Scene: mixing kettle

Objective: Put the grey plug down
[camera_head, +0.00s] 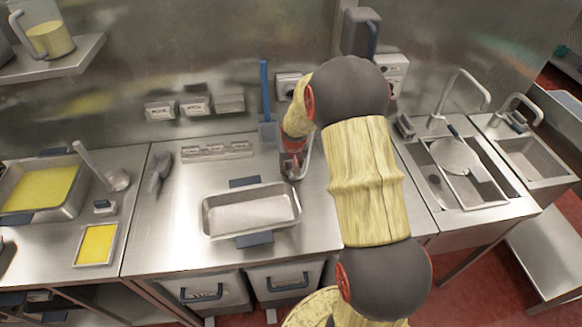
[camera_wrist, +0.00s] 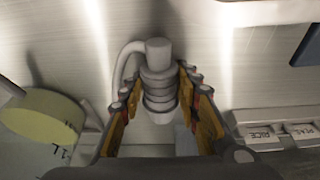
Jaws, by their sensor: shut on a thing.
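The grey plug (camera_wrist: 158,78) is a ringed, stepped cylinder with a curved loop on its left side, in the middle of the wrist view. My gripper (camera_wrist: 160,105) is shut on it, with one orange-padded finger on each side. In the head view my gripper (camera_head: 293,166) is low over the steel worktop (camera_head: 165,225), behind the shallow tray (camera_head: 206,222). The plug is small and partly hidden there by my gripper. I cannot tell whether it touches the worktop.
A label rack (camera_head: 215,149) and a holder with a blue-handled tool (camera_head: 265,90) stand close by at the back. A round yellow-filled vessel (camera_wrist: 42,118) is at the left of the wrist view. Sinks (camera_head: 445,200) lie to the right.

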